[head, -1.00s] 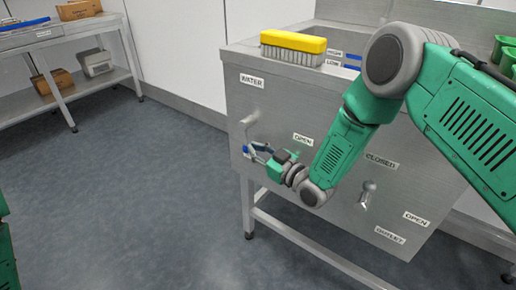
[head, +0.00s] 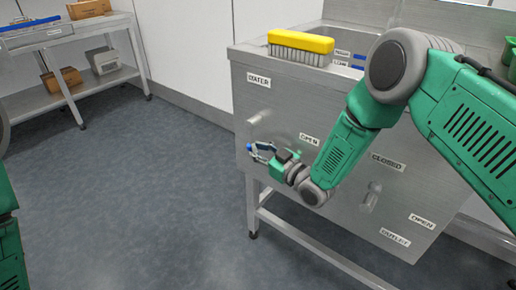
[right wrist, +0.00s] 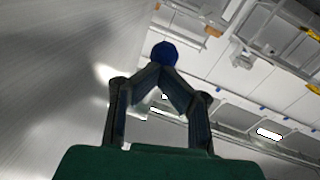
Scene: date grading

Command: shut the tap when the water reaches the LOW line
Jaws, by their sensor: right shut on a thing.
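The steel sink (head: 293,170) has a WATER label (head: 258,79) at its upper left front and an OPEN label (head: 310,139) lower down. My right gripper (head: 257,150) is at the left part of this front, below the WATER label. It is shut on the blue knob (head: 249,147) of the tap, which also shows between the fingertips in the right wrist view (right wrist: 163,54). Inside the basin are a HIGH label (head: 342,54) and a LOW label (head: 339,63), each beside a blue line. I cannot make out the water level. My left gripper is out of view.
A yellow brush (head: 302,42) lies on the sink's rim. A second lever (head: 371,196) sits on the front between a CLOSED label (head: 387,162) and an OUTLET label (head: 395,238). A steel shelf (head: 100,87) with boxes stands at the far left. The floor between is clear.

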